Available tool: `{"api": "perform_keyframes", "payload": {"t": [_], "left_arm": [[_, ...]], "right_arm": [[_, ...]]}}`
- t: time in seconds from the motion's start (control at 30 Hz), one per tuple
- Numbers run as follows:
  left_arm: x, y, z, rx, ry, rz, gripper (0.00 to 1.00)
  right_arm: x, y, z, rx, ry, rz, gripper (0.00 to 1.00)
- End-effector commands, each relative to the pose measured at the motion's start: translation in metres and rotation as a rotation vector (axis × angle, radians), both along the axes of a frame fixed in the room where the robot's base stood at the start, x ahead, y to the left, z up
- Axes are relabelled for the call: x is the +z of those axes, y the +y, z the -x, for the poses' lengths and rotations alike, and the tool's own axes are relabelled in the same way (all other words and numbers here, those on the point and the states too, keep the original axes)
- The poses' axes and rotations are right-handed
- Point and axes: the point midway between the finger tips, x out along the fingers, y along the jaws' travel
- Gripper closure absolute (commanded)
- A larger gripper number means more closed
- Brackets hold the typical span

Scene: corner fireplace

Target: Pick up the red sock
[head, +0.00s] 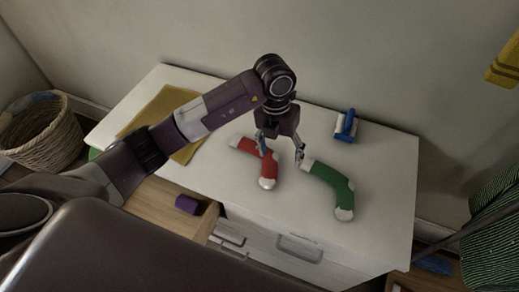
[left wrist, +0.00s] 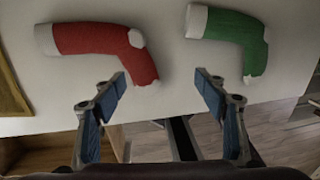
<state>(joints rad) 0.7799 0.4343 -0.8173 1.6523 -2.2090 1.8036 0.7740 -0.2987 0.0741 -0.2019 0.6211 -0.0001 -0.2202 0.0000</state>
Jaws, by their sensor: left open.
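The red sock (head: 262,165) with white cuff and toe lies on the white dresser top (head: 378,162), left of a green sock (head: 330,189). In the left wrist view the red sock (left wrist: 98,42) is at the upper left and the green sock (left wrist: 232,30) at the upper right. My left gripper (head: 280,153) is open above the dresser. One finger overlaps the red sock in the head view, and the other is near the green sock's cuff. In the wrist view the space between the fingers (left wrist: 160,85) looks empty. My right gripper is not in view.
A yellow cloth (head: 160,112) lies at the dresser's left, partly behind my arm. A blue object (head: 346,126) sits near the back edge. A wicker basket (head: 42,135) stands left of the dresser. A purple item (head: 188,204) lies on a wooden surface in front.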

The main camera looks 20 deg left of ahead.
Motion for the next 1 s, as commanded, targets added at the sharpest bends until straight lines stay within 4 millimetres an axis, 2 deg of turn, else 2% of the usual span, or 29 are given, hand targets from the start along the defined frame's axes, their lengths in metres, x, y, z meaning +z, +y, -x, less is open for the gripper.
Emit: {"api": "perform_keyframes", "payload": {"t": [0.03, 0.1, 0.2, 0.47, 0.7, 1.0], "left_arm": [[0.002, 0.014, -0.003, 0.016, 0.001, -0.051, 0.34], [0.002, 0.026, -0.004, 0.032, 0.006, -0.096, 0.34], [-0.005, 0.032, -0.004, 0.04, 0.011, -0.119, 0.34], [-0.034, 0.031, -0.006, 0.04, 0.012, -0.116, 0.34], [-0.068, 0.031, -0.01, 0.039, 0.01, -0.116, 0.34], [-0.074, 0.031, -0.01, 0.037, 0.007, -0.113, 0.34]], "right_arm": [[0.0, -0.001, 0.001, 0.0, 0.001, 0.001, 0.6], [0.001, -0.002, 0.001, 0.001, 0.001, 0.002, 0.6], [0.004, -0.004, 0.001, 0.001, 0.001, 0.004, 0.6], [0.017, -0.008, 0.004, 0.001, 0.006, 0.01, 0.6], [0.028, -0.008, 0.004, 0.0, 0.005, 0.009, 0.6], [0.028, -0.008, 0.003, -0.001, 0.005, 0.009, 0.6]]}}
